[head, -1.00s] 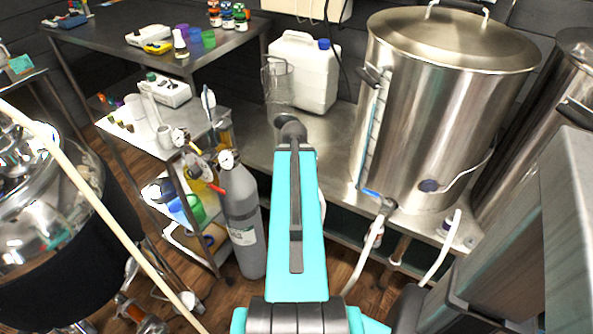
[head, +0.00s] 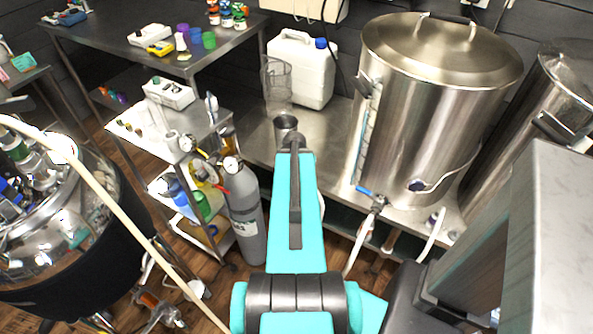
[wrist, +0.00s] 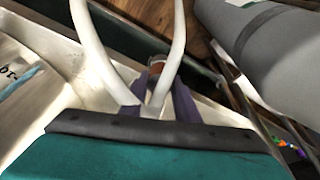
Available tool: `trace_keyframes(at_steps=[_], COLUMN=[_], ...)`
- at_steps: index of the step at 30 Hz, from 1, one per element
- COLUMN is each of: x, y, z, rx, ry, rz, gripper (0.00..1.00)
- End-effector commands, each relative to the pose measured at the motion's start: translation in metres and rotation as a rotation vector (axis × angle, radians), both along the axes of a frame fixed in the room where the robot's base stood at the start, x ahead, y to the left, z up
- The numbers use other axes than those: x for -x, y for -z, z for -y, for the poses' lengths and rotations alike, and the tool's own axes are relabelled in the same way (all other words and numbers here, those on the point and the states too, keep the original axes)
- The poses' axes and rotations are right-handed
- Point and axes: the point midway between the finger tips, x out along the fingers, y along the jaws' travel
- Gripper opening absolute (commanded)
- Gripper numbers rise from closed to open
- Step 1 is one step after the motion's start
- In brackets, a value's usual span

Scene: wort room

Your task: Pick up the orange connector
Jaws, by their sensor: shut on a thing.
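My gripper (wrist: 155,88) shows in the wrist view, with two purple-grey fingers reaching out beyond a dark bar and a teal body. The fingers are shut on a small orange-brown piece with a pale part, which looks like the orange connector (wrist: 156,66). It is small and dim, and the fingers partly hide it. Two white curved tube-like parts cross in front of the fingers. In the head view my teal arm hides the gripper and whatever it holds.
A grey gas cylinder (head: 243,215) stands left of my arm, beside a shelf cart (head: 205,130). A steel kettle (head: 425,110) with hoses stands right on the steel bench (head: 335,150). A white jug (head: 302,68) and clear pitcher (head: 276,85) stand behind. A kettle-like vessel (head: 65,240) is at left.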

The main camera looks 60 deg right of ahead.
Motion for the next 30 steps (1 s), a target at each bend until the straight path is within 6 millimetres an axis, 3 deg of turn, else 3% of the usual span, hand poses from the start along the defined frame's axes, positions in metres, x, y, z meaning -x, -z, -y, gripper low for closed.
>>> trace_keyframes(at_steps=[30], x=[0.037], y=[-0.003], z=[-0.035], rx=[0.000], ry=[0.000], rz=[0.000], gripper=[0.02])
